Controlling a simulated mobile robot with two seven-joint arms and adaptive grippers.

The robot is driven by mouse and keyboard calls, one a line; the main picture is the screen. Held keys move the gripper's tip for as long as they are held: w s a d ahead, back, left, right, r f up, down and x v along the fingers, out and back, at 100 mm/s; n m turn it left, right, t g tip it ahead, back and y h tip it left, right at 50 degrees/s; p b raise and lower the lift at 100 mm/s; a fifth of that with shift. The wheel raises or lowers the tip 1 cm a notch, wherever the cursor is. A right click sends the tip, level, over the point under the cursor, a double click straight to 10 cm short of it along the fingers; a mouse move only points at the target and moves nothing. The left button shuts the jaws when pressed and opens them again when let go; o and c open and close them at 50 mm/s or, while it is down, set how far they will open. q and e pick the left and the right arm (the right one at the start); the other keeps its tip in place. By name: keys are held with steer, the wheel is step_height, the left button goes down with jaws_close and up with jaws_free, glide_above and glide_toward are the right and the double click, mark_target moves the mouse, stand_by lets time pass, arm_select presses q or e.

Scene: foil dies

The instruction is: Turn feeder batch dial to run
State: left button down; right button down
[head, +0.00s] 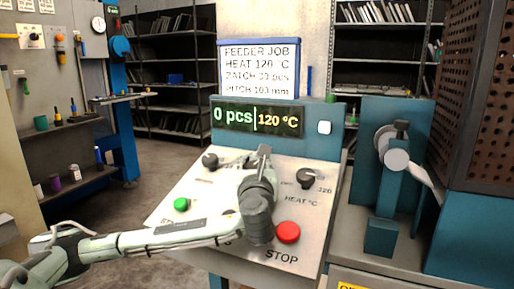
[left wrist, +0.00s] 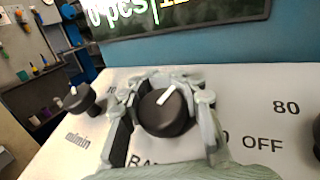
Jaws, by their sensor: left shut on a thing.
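The batch dial (left wrist: 166,113) is a round black knob with a white pointer mark, which points up and slightly right in the left wrist view. My left gripper (left wrist: 165,122) has a finger on each side of it and is shut on it. Letters starting "BA" show below the dial, partly hidden by the gripper. In the head view my left gripper (head: 262,156) is over the middle of the panel (head: 188,220) and hides the dial. The display (head: 257,118) reads "0 pcs" and "120 °C". My right gripper is not in view.
A black heat dial (head: 306,179) is to the right and another black dial (head: 210,160) to the left. A green button (head: 181,204) and a red stop button (head: 288,232) sit lower on the panel. A job sign (head: 258,69) stands above the display.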

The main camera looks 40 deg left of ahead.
arm_select(q)
steer(key=n+g+y, duration=0.1)
steer(key=n+g+y+p, duration=0.1)
steer(key=n+g, duration=0.1)
steer(key=n+g+y, duration=0.1)
steer(key=shift+s+a, duration=0.35)
steer(key=shift+s+a+f+n+g+y+p, duration=0.1)
steer(key=shift+n+g+y+p, duration=0.1)
steer(key=shift+n+g, duration=0.35)
steer(key=shift+s+n+g+y+p, duration=0.1)
steer(key=shift+n+g+y, duration=0.1)
steer(key=shift+n+g, duration=0.3)
steer(key=shift+s+a+n+g+y, duration=0.1)
steer(key=shift+n+g+y, duration=0.05)
steer(key=shift+n+g, duration=0.35)
steer(key=shift+s+a+n+g+y, duration=0.15)
steer(key=shift+n+g, duration=0.1)
steer(key=shift+g, duration=0.3)
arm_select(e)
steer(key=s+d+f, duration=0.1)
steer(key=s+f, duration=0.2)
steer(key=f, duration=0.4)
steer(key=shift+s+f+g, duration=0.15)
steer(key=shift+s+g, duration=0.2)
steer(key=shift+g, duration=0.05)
arm_select(q)
steer(key=c, duration=1.1)
jaws_free()
steer(key=shift+f, duration=0.1)
steer(key=shift+d, duration=0.15)
